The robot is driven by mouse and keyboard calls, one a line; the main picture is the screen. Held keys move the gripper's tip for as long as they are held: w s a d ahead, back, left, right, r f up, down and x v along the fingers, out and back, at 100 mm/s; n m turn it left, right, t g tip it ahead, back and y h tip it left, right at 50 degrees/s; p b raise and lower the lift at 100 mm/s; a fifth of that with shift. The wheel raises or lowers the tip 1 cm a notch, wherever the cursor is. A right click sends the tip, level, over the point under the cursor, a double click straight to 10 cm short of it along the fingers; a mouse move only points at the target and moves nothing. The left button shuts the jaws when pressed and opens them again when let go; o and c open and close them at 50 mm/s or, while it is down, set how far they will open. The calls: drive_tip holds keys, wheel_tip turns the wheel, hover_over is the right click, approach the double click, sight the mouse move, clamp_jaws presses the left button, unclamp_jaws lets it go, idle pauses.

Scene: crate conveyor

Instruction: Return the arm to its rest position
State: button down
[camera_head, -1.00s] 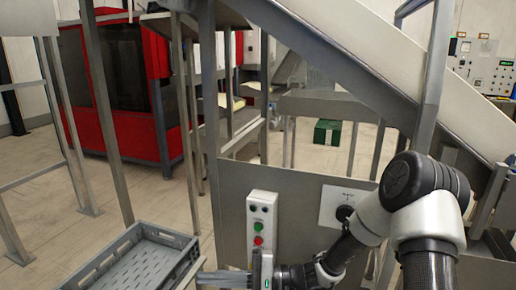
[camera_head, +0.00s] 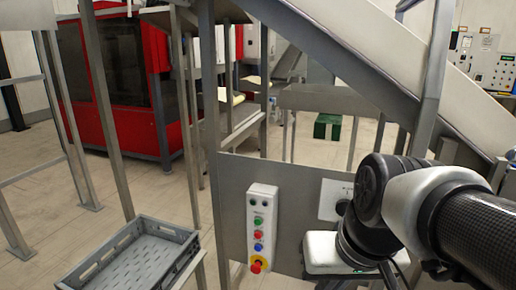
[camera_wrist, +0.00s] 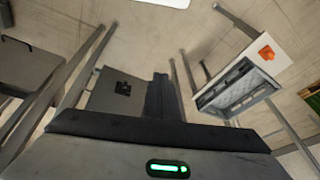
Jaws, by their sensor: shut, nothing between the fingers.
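My arm fills the right side of the head view, with a white and black link folded low in front of the machine panel. My gripper (camera_wrist: 160,97) shows in the wrist view as dark fingers above the grey hand body with a green light. The fingers are shut and hold nothing. In the head view I cannot make out the gripper.
A grey crate (camera_head: 92,283) stands at lower left in the head view. Beside it is a button box (camera_head: 262,203) on the metal panel (camera_head: 300,188). A sloping conveyor (camera_head: 365,55) crosses above.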

wheel_tip(320, 180, up, 21)
drive_tip(key=d+t+h+p, duration=0.1)
drive_tip(key=d+t+p, duration=0.1)
drive_tip(key=p, duration=1.6)
drive_tip(key=shift+s+d+f, duration=0.2)
drive_tip(key=shift+s+d, duration=0.2)
drive_tip(key=shift+a, duration=0.1)
